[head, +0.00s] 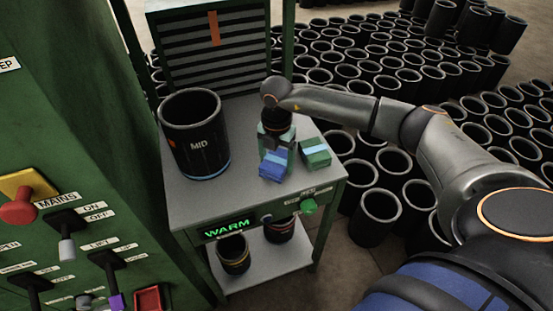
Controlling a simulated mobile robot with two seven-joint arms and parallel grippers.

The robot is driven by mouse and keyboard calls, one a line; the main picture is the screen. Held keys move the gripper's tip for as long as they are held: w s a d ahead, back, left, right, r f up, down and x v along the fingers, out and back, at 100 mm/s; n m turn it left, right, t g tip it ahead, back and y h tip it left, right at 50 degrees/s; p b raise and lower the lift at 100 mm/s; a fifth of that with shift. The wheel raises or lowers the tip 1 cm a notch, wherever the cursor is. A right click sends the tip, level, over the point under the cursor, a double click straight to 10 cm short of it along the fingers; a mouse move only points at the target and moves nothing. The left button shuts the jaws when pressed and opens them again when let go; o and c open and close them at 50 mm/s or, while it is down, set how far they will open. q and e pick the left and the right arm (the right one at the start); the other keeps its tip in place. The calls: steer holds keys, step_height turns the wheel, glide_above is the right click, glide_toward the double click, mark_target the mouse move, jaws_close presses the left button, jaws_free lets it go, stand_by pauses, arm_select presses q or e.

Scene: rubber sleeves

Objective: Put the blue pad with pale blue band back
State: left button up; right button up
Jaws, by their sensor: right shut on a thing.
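The blue pad (271,170) with a pale blue band is at the front of the grey tabletop (250,195), just below my right gripper (276,146). The gripper points down and is shut on the blue pad; its fingers are partly hidden. I cannot tell whether the pad touches the tabletop. A green pad (319,159) with a pale blue band lies just right of it. My left gripper is not in view.
A large black sleeve marked MID (180,155) stands left on the table. A louvred panel (240,60) rises behind. Sleeves (233,262) sit on the lower shelf. A green cabinet with switches (66,222) is at left; many black sleeves (378,210) stand at right.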

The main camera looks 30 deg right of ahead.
mark_target(277, 160)
steer(key=o, duration=1.2)
steer(key=shift+f, duration=0.1)
steer(key=shift+c, duration=0.2)
step_height(277, 160, up, 12)
steer(key=shift+r, duration=0.2)
